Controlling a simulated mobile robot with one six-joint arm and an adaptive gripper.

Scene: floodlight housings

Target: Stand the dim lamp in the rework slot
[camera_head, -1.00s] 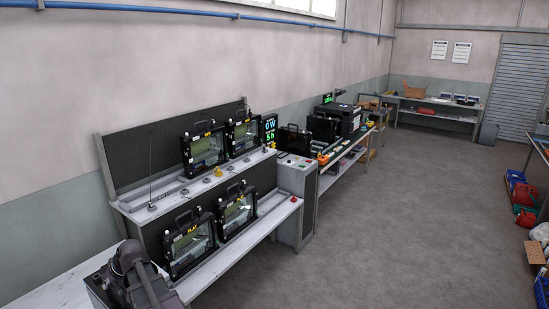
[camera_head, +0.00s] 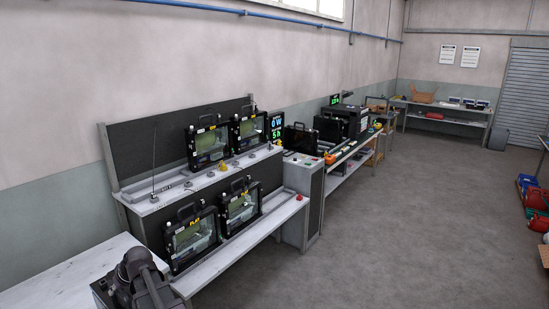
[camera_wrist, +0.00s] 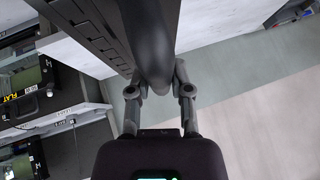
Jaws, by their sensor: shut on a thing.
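My gripper (camera_wrist: 157,80) is in the wrist view, its two fingers closed around the dark handle of a black lamp (camera_wrist: 88,28). The lamp's ribbed back fills the top of that view. Its front face is hidden, so I cannot tell how bright it is. In the head view neither the gripper nor the held lamp shows. Two lamps stand on the upper shelf, a left one (camera_head: 209,143) and a right one (camera_head: 248,130). Two more stand on the lower shelf, a left one (camera_head: 192,238) and a right one (camera_head: 240,206). I cannot tell which place is the rework slot.
A bare white bench (camera_head: 75,275) is at the lower left. A grey cabinet (camera_head: 302,205) and a long bench with a dark machine (camera_head: 342,122) lie beyond.

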